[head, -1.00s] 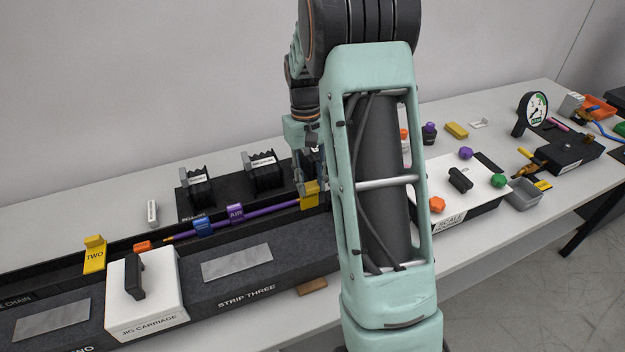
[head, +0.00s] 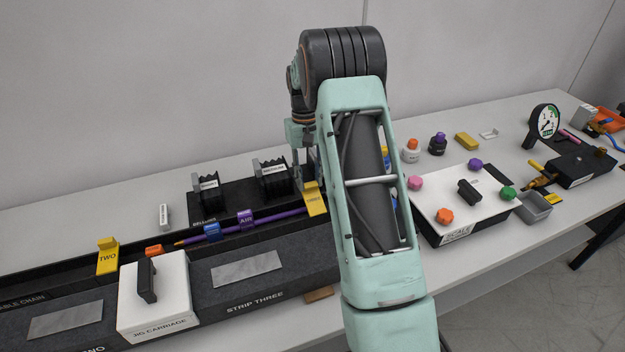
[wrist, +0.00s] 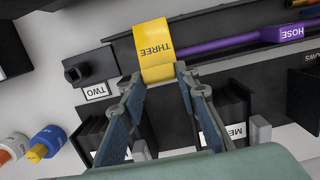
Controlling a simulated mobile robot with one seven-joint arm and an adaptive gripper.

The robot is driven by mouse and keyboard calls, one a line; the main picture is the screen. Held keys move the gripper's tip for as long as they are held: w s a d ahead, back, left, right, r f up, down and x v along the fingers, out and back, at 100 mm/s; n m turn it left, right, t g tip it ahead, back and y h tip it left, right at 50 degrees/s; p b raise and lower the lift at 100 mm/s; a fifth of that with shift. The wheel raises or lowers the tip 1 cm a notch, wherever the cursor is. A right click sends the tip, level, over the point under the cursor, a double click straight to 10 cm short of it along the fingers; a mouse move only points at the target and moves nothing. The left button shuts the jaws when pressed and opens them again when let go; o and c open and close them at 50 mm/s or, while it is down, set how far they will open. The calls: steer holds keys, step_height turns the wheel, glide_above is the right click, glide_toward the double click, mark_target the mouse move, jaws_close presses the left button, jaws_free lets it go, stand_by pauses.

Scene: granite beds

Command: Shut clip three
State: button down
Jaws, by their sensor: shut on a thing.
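Clip three is a yellow strap (head: 315,201) marked THREE, at the right end of the strip three bed (head: 300,262). In the wrist view the clip (wrist: 152,42) lies across the trough at the end of the purple hose (wrist: 218,47). My gripper (wrist: 156,75) is shut on the clip's near end, one fingertip on each side. In the head view my gripper (head: 304,184) is at the clip's upper end, partly hidden by my arm. The purple hose (head: 278,217) runs left along the trough. Whether the clip is latched cannot be told.
Black bellows blocks (head: 272,178) stand behind the trough. Yellow clip two (head: 107,258) and the white jig carriage (head: 160,300) are at the left. A white scale box (head: 450,218) with coloured knobs is right of my arm. Bottles (wrist: 45,140) show at the wrist view's lower left.

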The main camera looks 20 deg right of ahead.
steer(key=shift+w+f+b, duration=0.65)
steer(key=shift+w+f, duration=0.85)
steer(key=shift+f, duration=0.15)
steer(key=c, duration=1.5)
jaws_free()
steer(key=shift+f, duration=0.1)
steer(key=shift+s, duration=0.1)
step_height(320, 180, up, 12)
steer(key=w, duration=0.1)
steer(key=shift+w, duration=0.35)
